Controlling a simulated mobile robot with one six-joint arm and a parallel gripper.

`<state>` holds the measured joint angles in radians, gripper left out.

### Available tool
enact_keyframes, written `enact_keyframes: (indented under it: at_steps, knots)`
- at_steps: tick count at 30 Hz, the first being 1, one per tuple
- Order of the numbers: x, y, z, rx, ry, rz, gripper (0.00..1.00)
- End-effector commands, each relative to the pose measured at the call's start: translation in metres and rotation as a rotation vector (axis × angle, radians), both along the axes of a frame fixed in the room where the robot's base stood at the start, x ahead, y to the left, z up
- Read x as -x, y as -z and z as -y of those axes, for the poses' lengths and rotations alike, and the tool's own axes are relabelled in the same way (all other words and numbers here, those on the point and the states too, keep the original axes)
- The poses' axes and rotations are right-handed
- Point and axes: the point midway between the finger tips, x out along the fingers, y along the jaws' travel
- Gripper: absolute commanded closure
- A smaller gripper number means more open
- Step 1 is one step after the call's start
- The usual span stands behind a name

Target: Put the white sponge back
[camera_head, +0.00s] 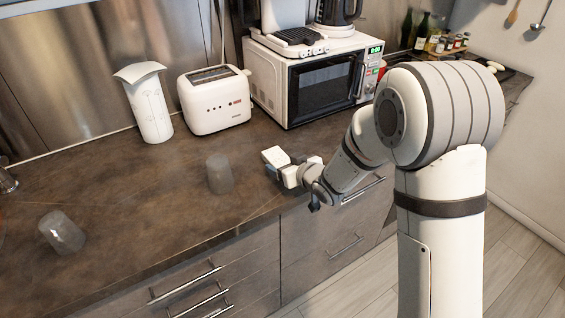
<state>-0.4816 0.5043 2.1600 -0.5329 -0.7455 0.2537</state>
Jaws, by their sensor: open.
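A small white block (274,155), which looks like the white sponge, is at the front part of the brown counter, right at the tip of my gripper (279,169). My gripper is open and low over the counter near its front edge. Its dark fingers partly overlap the block in this view. I cannot tell whether they touch it or whether the block lies between them.
A clear glass (220,174) stands left of my gripper, and another glass (62,232) is farther left. Drawers (215,280) lie below the counter.

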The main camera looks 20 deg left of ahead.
Motion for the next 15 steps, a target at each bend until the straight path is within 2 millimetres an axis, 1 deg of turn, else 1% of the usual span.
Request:
enact_keyframes:
  at_steps: [1,6,12,15]
  knots:
    - [0.007,-0.005,0.009,-0.001,0.002,0.002,0.24]
    - [0.029,-0.02,0.035,-0.002,0.003,0.003,0.24]
    - [0.048,-0.032,0.058,-0.001,0.003,0.001,0.24]
    - [0.053,-0.035,0.064,-0.001,0.002,0.001,0.24]
